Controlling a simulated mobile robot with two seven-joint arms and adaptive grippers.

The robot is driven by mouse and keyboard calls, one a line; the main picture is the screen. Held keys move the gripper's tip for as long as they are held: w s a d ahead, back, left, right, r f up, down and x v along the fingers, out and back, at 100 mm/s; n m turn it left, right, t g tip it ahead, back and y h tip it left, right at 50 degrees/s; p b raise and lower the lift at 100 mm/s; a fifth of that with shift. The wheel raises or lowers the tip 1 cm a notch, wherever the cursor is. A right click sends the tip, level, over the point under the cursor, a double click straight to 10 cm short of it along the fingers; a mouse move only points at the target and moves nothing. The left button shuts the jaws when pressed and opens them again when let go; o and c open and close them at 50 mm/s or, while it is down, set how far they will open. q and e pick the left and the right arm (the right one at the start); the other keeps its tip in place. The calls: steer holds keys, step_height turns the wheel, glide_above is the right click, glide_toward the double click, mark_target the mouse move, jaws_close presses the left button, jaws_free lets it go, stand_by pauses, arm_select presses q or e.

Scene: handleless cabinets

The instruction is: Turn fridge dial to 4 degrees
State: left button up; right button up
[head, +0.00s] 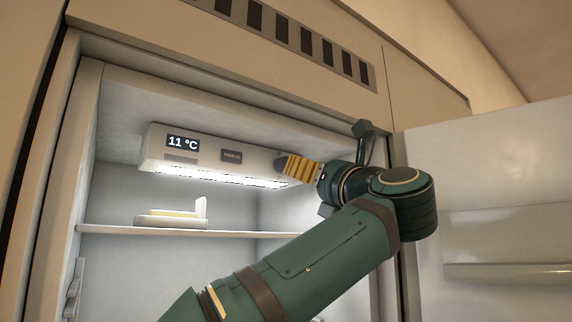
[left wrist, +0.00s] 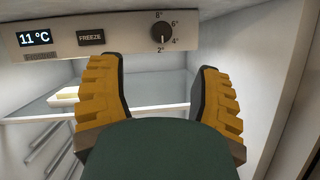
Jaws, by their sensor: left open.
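The fridge control panel (head: 205,152) hangs under the compartment's ceiling, and its display (head: 183,142) reads 11 °C. In the head view the dial is hidden behind my gripper. My left gripper (head: 285,164) is at the panel's right end. In the wrist view its yellow fingers (left wrist: 158,72) are apart and empty, below the dial and not around it. My right gripper is not in view.
A FREEZE button (left wrist: 91,37) sits left of the dial. A shelf (head: 230,233) below bears a dish with a pale yellow block (head: 172,214). The fridge door (head: 490,190) stands open at the right. The compartment's side walls are close by.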

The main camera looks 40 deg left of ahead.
mark_target(283, 164)
arm_select(q)
steer(key=shift+p+x, duration=1.7)
steer(key=shift+x, duration=3.95)
jaws_close()
